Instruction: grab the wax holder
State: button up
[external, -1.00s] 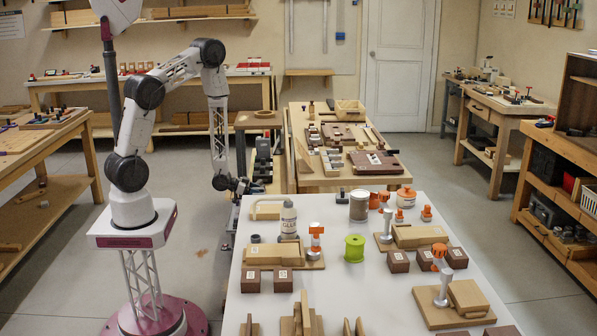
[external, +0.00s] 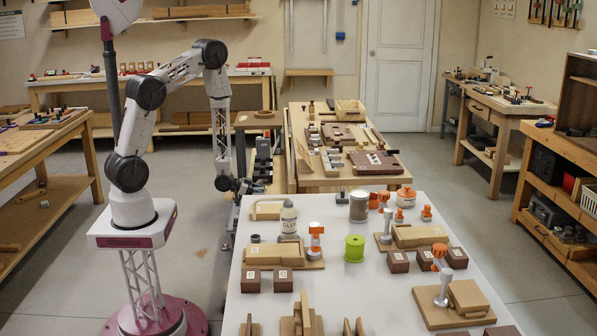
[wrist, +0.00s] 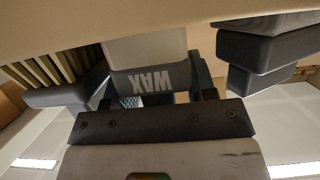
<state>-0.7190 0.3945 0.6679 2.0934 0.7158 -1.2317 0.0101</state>
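The wax holder (wrist: 152,79) is in the middle of the wrist view, with a dark face lettered WAX upside down and a pale block against it. My gripper (wrist: 155,97) is right at it, with dark finger parts on both sides of the lettered face. I cannot tell whether the fingers touch it or have a gap. In the external view my gripper (external: 240,187) hangs low at the left side of the benches. The wax holder cannot be made out there.
In the wrist view, a slatted wooden piece on a dark base (wrist: 60,93) is close on the left and dark blocks (wrist: 262,48) are close on the right. A white table (external: 330,285) with several fixtures stands in front; a wooden bench (external: 345,180) is behind it.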

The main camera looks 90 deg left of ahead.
aim_at(258, 188)
jog(key=shift+r, duration=0.15)
jog(key=shift+r, duration=4.85)
